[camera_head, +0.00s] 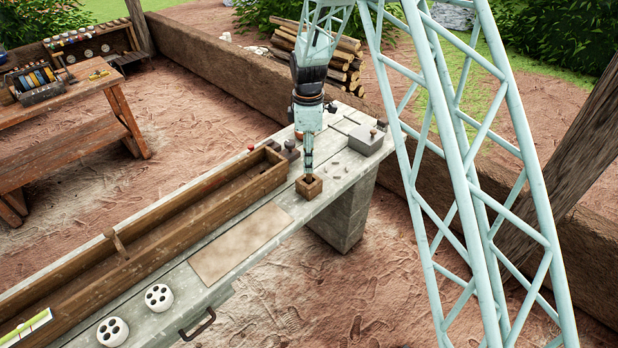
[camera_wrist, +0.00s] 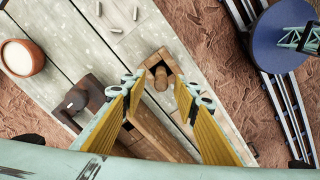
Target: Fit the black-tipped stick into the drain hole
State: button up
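My gripper (camera_head: 308,172) points down over a small square wooden box (camera_head: 310,187) on the bench. In the wrist view its yellow-padded fingers (camera_wrist: 157,84) are spread apart. A wooden stick (camera_wrist: 160,78) stands in the dark opening of that box, seen nearly end-on between the fingertips; neither finger clearly touches it. I cannot make out a black tip. Two white round blocks with several dark holes, one nearer (camera_head: 112,331) and one farther (camera_head: 158,297), sit at the bench's left front. I cannot tell which hole, if any, is the drain hole.
A long wooden trough (camera_head: 150,236) runs along the bench beside a flat tan board (camera_head: 240,243). A dark knobbed block (camera_wrist: 75,100), a pot (camera_wrist: 22,58) and small pale pieces (camera_wrist: 115,20) lie near the box. A grey lidded case (camera_head: 366,140) stands behind right.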

aim_at(309, 177)
jog(key=shift+d+f, duration=0.1)
jog(key=shift+f, duration=2.25)
jog(key=shift+s, duration=0.1)
jog(key=shift+c, duration=0.9)
jog(key=c, duration=0.7)
